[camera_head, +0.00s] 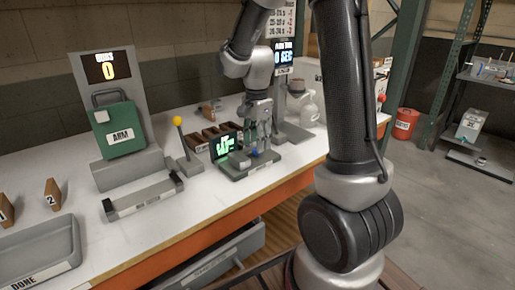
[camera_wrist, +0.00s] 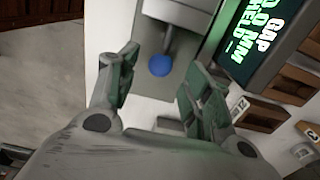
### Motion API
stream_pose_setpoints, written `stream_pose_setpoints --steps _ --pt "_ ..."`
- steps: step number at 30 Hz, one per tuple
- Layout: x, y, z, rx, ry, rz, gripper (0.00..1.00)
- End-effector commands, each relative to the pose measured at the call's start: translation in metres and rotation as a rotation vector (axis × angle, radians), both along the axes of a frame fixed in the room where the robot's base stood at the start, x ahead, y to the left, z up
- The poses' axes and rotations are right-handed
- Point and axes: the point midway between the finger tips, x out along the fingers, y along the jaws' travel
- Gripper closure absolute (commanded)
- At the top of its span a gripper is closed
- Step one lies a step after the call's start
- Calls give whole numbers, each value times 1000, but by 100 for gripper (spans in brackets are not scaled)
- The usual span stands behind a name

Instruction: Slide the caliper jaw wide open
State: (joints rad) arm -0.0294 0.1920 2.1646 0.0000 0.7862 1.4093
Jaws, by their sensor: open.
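The caliper (camera_head: 250,167) is a grey bench device with a dark base and a screen (camera_head: 226,146) with green text. In the wrist view its screen (camera_wrist: 255,45) reads "GAP" above digits that are partly cut off. A blue knob (camera_head: 254,153) sits on the caliper; in the wrist view the knob (camera_wrist: 160,65) is at the end of a grey sliding part (camera_wrist: 178,42). My gripper (camera_head: 259,137) is above the caliper, fingers pointing down. In the wrist view my gripper (camera_wrist: 158,68) is open and empty, with the knob between the fingertips; I cannot tell contact.
A yellow-knobbed lever (camera_head: 177,121) and a brown compartment rack (camera_head: 205,137) stand near the caliper. A green "ARM" box (camera_head: 118,130), a grey fixture (camera_head: 143,197) and a "DONE" tray (camera_head: 40,252) are at left. A clear jug (camera_head: 308,108) is at right. The bench front is clear.

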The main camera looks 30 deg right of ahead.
Motion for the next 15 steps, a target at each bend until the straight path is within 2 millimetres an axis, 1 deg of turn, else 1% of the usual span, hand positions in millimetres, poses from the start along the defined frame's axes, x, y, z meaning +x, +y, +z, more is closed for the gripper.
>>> stream_pose_setpoints --steps 1,3,6,9,15 --pt "-1 0 -8 0 2 0 50" --pt "0 0 -18 0 2 1 50" --pt "0 0 -26 0 0 1 50" --pt "0 0 -30 0 0 1 50" --pt "0 0 -30 0 -1 2 50"
